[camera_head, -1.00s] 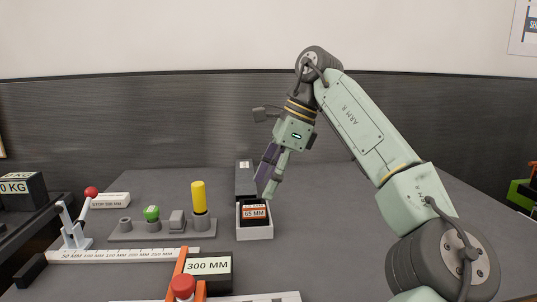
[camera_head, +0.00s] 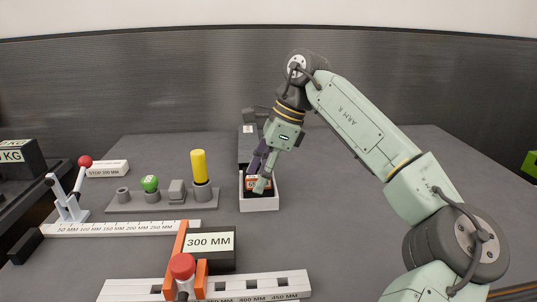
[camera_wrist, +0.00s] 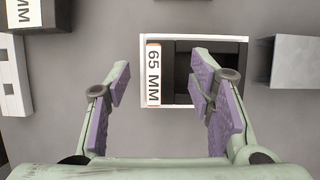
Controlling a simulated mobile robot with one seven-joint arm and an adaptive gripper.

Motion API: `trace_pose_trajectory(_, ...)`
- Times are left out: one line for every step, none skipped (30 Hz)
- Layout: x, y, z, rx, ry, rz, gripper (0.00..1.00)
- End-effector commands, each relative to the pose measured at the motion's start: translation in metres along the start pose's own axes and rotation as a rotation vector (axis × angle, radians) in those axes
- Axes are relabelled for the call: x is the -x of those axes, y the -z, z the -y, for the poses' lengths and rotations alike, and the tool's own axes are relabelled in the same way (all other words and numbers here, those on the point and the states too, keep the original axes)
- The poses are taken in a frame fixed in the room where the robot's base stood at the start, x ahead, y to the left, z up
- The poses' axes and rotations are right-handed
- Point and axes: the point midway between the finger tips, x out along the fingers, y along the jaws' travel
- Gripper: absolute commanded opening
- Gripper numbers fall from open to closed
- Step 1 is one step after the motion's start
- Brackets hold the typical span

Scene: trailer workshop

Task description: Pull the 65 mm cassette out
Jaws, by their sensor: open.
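The 65 mm cassette (camera_head: 252,183) is a dark block with an orange and white label, sitting in a white open-topped holder (camera_head: 259,205). In the wrist view its "65 MM" label (camera_wrist: 153,73) lies along the left side of the holder (camera_wrist: 246,60), with a dark recess to the right. My gripper (camera_head: 262,178) is above the holder and covers part of the label in the head view. In the wrist view my gripper (camera_wrist: 163,82) is open and empty, its purple-padded fingers spread to either side of the label. Its exact height above the cassette is unclear.
A grey block (camera_head: 247,147) stands right behind the holder. To the left is a grey rack (camera_head: 160,200) with a yellow cylinder (camera_head: 199,167) and a green-topped peg (camera_head: 149,183). A 300 MM block (camera_head: 209,242) stands in front.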

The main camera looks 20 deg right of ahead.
Motion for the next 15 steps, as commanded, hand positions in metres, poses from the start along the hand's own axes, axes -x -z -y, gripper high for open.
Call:
trace_pose_trajectory(-0.004,0.000,-0.001,0.001,-0.001,0.000,0.49)
trace_pose_trajectory(-0.007,0.000,-0.001,0.001,-0.001,0.000,0.49)
trace_pose_trajectory(-0.009,0.000,0.000,0.000,-0.001,0.000,0.49)
trace_pose_trajectory(-0.011,0.000,0.000,0.000,0.000,0.000,0.49)
trace_pose_trajectory(-0.012,0.000,0.000,-0.001,0.000,0.000,0.49)
trace_pose_trajectory(-0.013,0.000,0.000,-0.001,0.000,0.000,0.49)
trace_pose_trajectory(-0.014,0.000,0.000,-0.001,0.000,0.000,0.49)
trace_pose_trajectory(-0.014,0.000,0.000,-0.001,0.000,0.000,0.49)
trace_pose_trajectory(-0.015,0.000,0.000,-0.001,0.000,0.000,0.49)
trace_pose_trajectory(-0.015,0.000,0.000,-0.001,0.000,0.000,0.49)
trace_pose_trajectory(-0.015,0.000,0.000,-0.001,0.000,0.000,0.49)
trace_pose_trajectory(-0.015,0.000,0.000,-0.001,0.000,0.000,0.49)
trace_pose_trajectory(-0.015,0.000,0.000,-0.001,0.000,0.000,0.49)
trace_pose_trajectory(-0.014,0.000,0.000,-0.001,0.000,0.000,0.49)
trace_pose_trajectory(-0.014,0.000,0.000,0.000,0.000,0.000,0.46)
